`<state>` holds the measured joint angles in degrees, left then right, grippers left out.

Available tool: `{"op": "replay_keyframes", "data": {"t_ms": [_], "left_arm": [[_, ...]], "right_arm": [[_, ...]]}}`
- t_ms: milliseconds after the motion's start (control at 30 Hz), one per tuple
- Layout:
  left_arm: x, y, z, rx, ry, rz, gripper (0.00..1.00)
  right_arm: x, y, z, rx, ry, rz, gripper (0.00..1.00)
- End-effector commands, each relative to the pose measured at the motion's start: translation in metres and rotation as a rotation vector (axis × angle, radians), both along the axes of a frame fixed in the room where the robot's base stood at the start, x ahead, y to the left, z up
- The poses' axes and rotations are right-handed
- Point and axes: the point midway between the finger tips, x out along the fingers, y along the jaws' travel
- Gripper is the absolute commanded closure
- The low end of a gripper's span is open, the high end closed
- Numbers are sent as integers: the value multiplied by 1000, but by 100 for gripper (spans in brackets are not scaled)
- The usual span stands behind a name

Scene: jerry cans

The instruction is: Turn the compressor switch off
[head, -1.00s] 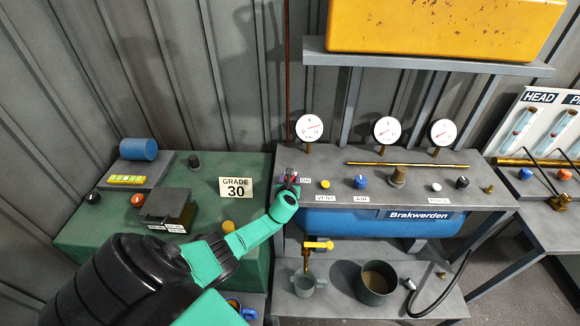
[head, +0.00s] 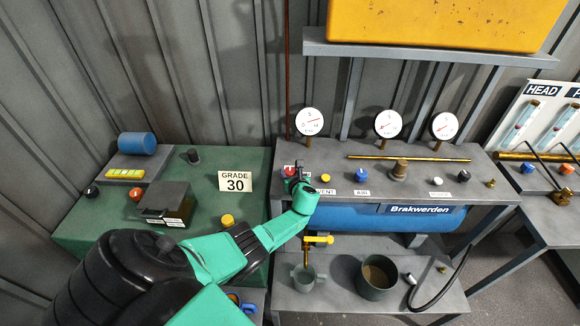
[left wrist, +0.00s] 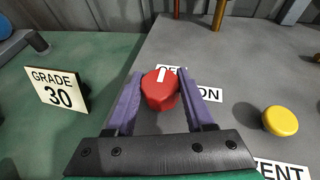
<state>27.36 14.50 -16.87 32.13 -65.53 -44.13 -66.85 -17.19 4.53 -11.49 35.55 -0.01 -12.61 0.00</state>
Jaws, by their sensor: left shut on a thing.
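The compressor switch is a red knob (left wrist: 160,90) with a white mark on top, on the grey bench panel. In the left wrist view it sits between the two purple fingers of my left gripper (left wrist: 162,88), which is shut on it. The white mark points up toward the partly hidden OFF label (left wrist: 171,69); the ON label (left wrist: 208,94) is to the right. In the head view my left gripper (head: 296,178) covers most of the knob at the panel's left end. My right gripper is not in view.
A yellow knob (left wrist: 280,121) stands just right of the switch. A GRADE 30 sign (head: 236,181) stands to its left on the green bench. Three gauges (head: 309,121) rise behind the panel. Below are the blue Brakwerden tank (head: 380,218) and a yellow-handled tap (head: 318,239).

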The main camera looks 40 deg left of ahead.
Motion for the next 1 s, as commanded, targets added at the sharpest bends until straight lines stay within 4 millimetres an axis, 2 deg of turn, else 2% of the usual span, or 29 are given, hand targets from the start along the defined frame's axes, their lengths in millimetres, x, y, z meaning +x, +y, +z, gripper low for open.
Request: {"op": "replay_keyframes", "data": {"t_ms": [67,100,133,167,567,700,833,1000], "left_arm": [[1,1,2,1,-4,1,100],[1,1,2,1,-4,1,32],[1,1,2,1,-4,1,20],[1,1,2,1,-4,1,17],[-3,-5,4,0,-2,-1,17],[-16,-22,15,-3,-2,-2,17],[-27,-37,17,-2,-4,-3,17],[-49,-65,32,-3,-1,-2,17]], "right_arm": [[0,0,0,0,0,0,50],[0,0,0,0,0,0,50],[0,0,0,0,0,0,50],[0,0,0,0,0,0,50],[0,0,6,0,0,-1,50],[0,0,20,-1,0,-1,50],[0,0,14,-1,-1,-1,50],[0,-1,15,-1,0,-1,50]]}}
